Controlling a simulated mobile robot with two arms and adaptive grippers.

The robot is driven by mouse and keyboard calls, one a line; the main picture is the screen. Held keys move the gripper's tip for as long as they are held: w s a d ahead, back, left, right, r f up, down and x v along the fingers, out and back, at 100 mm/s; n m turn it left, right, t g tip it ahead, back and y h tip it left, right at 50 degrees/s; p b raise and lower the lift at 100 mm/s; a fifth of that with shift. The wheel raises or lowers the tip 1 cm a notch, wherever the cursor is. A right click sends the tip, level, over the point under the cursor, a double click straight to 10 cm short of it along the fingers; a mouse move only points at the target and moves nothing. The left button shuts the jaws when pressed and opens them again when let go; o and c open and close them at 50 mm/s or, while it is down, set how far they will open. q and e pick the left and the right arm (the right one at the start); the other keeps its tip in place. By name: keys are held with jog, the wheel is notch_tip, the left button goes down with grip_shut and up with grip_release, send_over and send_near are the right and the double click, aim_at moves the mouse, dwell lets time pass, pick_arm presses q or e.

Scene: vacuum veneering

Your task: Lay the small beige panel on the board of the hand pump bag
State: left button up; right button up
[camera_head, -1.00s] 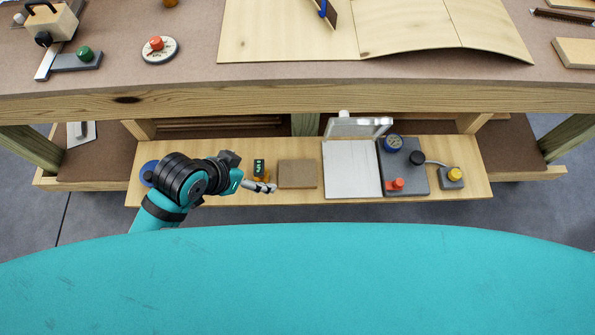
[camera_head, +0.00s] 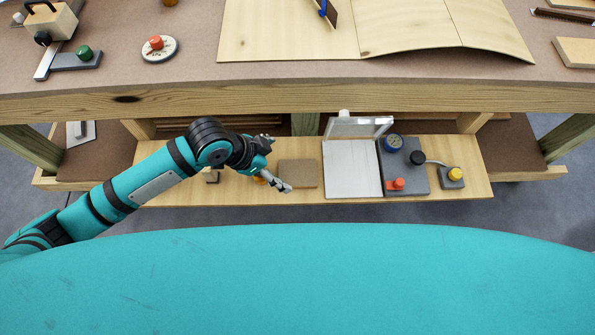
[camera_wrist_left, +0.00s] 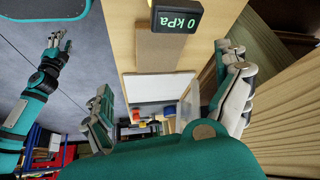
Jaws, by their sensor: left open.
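The small beige panel (camera_head: 300,172) lies flat on the low wooden shelf, left of the hand pump bag. It also shows as a brownish slab in the left wrist view (camera_wrist_left: 160,48). The bag's pale board (camera_head: 352,170) is bare, with its clear flap (camera_head: 359,127) raised behind it; the board shows in the left wrist view (camera_wrist_left: 155,88). My left gripper (camera_head: 279,164) is open and empty at the panel's left edge, its fingers spread on either side; contact cannot be told. My right gripper (camera_wrist_left: 56,42) shows small in the left wrist view; its opening is unclear.
A dark 0 kPa display (camera_wrist_left: 177,18) stands near the panel. The thick workbench top (camera_head: 180,80) overhangs behind the shelf.

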aim_at(296, 172)
pick_arm(q)
jog(key=x, duration=0.9)
jog(key=shift+w+d, duration=0.15)
jog(key=shift+w, duration=0.05)
jog(key=c, duration=1)
